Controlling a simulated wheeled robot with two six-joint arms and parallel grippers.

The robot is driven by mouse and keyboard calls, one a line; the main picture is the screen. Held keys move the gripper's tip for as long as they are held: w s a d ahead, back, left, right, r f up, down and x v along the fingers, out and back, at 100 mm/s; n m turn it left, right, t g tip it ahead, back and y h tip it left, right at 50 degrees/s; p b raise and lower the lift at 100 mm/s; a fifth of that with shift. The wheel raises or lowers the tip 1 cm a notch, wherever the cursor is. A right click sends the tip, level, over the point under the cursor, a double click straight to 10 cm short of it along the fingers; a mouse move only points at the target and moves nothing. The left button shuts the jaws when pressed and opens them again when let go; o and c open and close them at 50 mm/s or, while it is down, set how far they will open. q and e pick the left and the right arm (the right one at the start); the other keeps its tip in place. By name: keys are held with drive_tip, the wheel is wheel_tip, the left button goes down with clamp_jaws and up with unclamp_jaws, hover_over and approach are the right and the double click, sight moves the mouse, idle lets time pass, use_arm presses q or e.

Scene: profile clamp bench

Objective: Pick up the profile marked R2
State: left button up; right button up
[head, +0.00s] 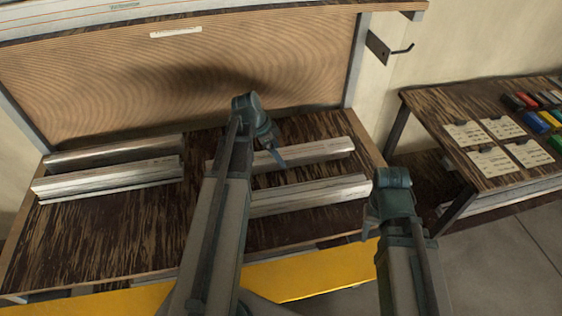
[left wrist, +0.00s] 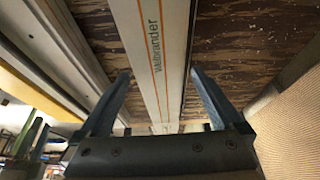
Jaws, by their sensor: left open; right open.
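Two long pale profiles lie on the right half of the bench: a rear one (head: 318,150) and a front one (head: 318,193). No R2 mark is readable on either. My left gripper (head: 279,157) points down at the rear profile. In the left wrist view its open fingers (left wrist: 160,73) stand on either side of a white profile (left wrist: 153,30) with orange lines and the print "Wallbrander". I cannot tell how far above it they are. My right gripper (head: 369,232) is open and empty beside the bench's right front corner.
More profiles lie on the bench's left half, one at the back (head: 115,153) and a paler one in front (head: 108,178). A ribbed back panel (head: 180,80) rises behind. A yellow front edge (head: 320,272) runs below. A side table (head: 440,115) holds cards and coloured blocks.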

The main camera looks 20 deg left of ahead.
use_arm(q)
drive_tip(key=b+x, duration=0.2)
drive_tip(key=x, duration=0.1)
drive_tip(key=shift+w+d+f+b, duration=0.1)
drive_tip(key=shift+f+b, duration=0.2)
drive_tip(key=shift+f, duration=0.05)
use_arm(e)
wheel_tip(320, 180, down, 4)
drive_tip(key=shift+r, duration=0.25)
use_arm(q)
drive_tip(key=shift+r, duration=0.1)
use_arm(e)
drive_tip(key=shift+r, duration=0.1)
use_arm(q)
clamp_jaws()
